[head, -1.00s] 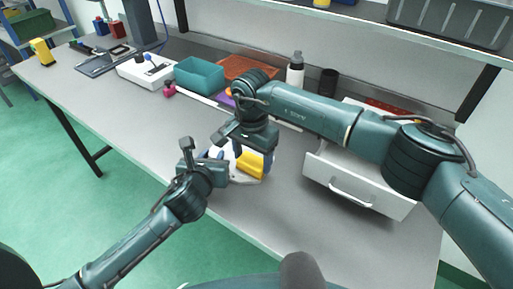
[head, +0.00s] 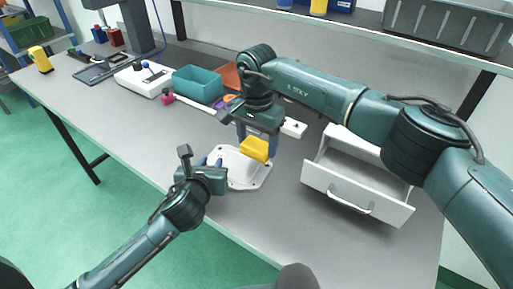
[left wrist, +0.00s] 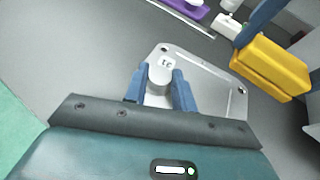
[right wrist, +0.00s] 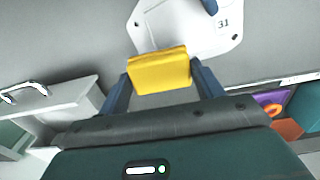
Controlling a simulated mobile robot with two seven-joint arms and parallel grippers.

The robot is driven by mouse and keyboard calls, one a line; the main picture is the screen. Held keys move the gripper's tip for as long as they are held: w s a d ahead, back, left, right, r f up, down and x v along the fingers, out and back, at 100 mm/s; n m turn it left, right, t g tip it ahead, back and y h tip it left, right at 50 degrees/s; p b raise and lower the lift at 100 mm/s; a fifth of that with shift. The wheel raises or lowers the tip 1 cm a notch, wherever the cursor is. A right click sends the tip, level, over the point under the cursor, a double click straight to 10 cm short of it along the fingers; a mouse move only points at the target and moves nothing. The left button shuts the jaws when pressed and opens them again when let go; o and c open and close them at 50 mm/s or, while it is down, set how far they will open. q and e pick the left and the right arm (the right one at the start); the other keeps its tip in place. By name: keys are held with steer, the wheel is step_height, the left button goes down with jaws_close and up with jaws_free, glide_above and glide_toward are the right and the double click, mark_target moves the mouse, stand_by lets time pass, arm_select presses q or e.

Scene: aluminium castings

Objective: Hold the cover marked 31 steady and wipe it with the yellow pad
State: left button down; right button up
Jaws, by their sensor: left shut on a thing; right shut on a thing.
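The cover marked 31 (head: 245,178) is a pale grey plate near the table's front edge. Its 31 label shows in the left wrist view (left wrist: 167,63) and the right wrist view (right wrist: 223,23). My left gripper (head: 214,166) is shut on the cover's raised round boss (left wrist: 159,80). My right gripper (head: 257,141) is shut on the yellow pad (head: 255,149). The pad is at the cover's far right edge and overlaps it in the right wrist view (right wrist: 159,71). I cannot tell whether pad and cover touch.
A white drawer unit (head: 355,190) stands open to the right. A teal bin (head: 197,84), an orange tray (head: 230,76) and a white box (head: 143,79) stand farther back. The grey table (head: 120,122) is clear left of the cover.

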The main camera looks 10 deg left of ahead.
steer(key=shift+r, duration=1.55)
arm_select(q)
steer(key=c, duration=1.1)
jaws_free()
steer(key=shift+o, duration=0.2)
steer(key=v, duration=1.2)
steer(key=shift+s+f, duration=0.1)
steer(key=shift+s, duration=0.05)
arm_select(e)
steer(key=shift+s, duration=0.1)
